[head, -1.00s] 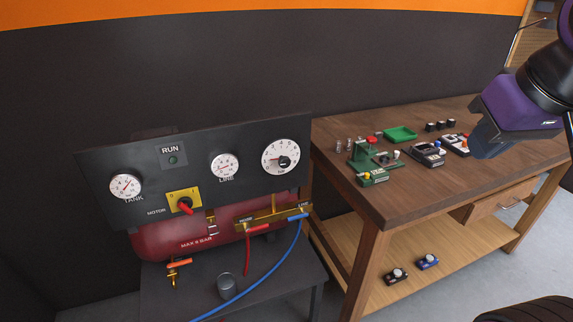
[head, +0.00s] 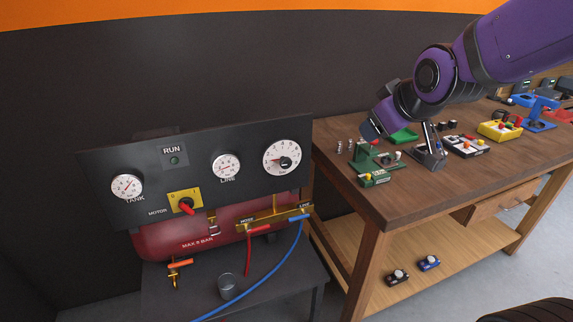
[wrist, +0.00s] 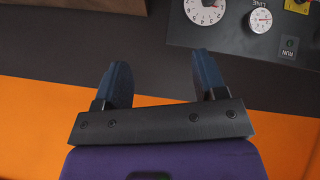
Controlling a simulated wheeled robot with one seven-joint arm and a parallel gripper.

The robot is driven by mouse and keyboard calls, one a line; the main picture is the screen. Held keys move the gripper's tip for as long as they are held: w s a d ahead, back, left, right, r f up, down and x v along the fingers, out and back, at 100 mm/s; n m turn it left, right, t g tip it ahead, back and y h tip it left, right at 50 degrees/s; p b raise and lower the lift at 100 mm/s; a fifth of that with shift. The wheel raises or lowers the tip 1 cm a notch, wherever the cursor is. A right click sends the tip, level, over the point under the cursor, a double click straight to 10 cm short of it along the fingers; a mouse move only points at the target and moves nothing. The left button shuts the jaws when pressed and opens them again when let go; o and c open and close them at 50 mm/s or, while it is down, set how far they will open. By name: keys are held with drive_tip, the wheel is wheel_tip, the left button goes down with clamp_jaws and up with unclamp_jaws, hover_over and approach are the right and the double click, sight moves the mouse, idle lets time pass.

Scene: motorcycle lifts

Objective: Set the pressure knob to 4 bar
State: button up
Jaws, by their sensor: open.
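The exact setting is too small to read. In the wrist view the dial (wrist: 204,9) is cut off by the top edge, beyond my fingertips. My gripper (head: 370,128) is up to the right of the panel, over the back left of the workbench, apart from the knob. In the wrist view my gripper (wrist: 162,72) shows two spread blue fingers with nothing between them.
The panel (head: 205,180) also carries a LINE gauge (head: 227,165), a TANK gauge (head: 127,187) and a red motor switch (head: 187,207). Red and blue hoses (head: 270,267) hang below. The workbench (head: 440,185) at right bears several small devices and a green tray (head: 404,136).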

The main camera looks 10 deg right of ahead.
drive_tip(key=w+a+f+n+t+y, duration=0.1)
drive_tip(key=w+a+f+n, duration=0.1)
drive_tip(key=w+a+f, duration=0.3)
drive_tip(key=n+t+y, duration=0.2)
drive_tip(key=n+t, duration=0.3)
approach(287, 165)
wheel_tip(287, 165, up, 4)
drive_tip(key=w+d, duration=0.1)
drive_tip(key=d, duration=0.1)
wheel_tip(287, 165, down, 6)
drive_tip(key=s+a+n+t, duration=0.1)
drive_tip(key=s+a+t, duration=0.1)
drive_tip(key=x, duration=1.1)
drive_tip(key=shift+w+r, duration=0.1)
drive_tip(key=shift+r, duration=0.15)
drive_tip(key=c, duration=0.9)
